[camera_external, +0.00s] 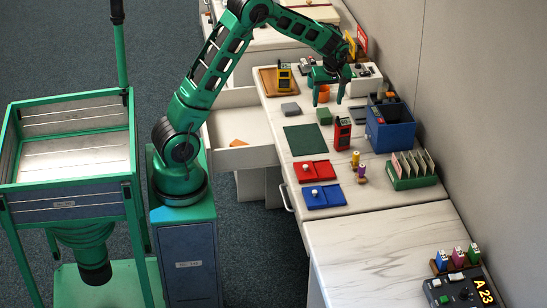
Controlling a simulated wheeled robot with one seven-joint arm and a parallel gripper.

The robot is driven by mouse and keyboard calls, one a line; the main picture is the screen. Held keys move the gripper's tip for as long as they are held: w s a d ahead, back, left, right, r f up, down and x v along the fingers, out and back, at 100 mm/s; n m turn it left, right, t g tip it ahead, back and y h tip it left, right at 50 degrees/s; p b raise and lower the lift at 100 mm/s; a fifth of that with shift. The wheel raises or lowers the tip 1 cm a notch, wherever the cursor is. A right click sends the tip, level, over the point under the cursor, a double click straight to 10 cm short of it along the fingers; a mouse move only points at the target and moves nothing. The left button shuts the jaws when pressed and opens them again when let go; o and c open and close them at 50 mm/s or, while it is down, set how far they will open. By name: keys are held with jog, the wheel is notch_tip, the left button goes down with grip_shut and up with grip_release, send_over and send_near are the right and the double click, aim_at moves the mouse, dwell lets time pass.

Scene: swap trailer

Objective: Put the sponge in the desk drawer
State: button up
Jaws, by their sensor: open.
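The desk drawer (258,131) is pulled out from the desk's left side. A small flat orange piece (238,143) lies inside it. A green block (324,116) and a grey block (290,109) lie on the desktop. Either could be the sponge; I cannot tell which from this view. My gripper (328,101) is open, fingers pointing down, above the desk. In the picture its fingertips are just above the green block. Their height over the desk is hard to judge. The grey block is to the gripper's left, clear of it.
A dark green mat (305,139) lies left of a red handheld device (343,133). A blue bin (390,133) and a green card rack (412,180) stand along the right. An orange cup (323,92) is behind my fingers.

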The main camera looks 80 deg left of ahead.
aim_at(325, 113)
jog(key=shift+x, duration=3.85)
jog(key=shift+c, duration=0.6)
jog(key=c, duration=1.1)
jog(key=shift+r, duration=0.1)
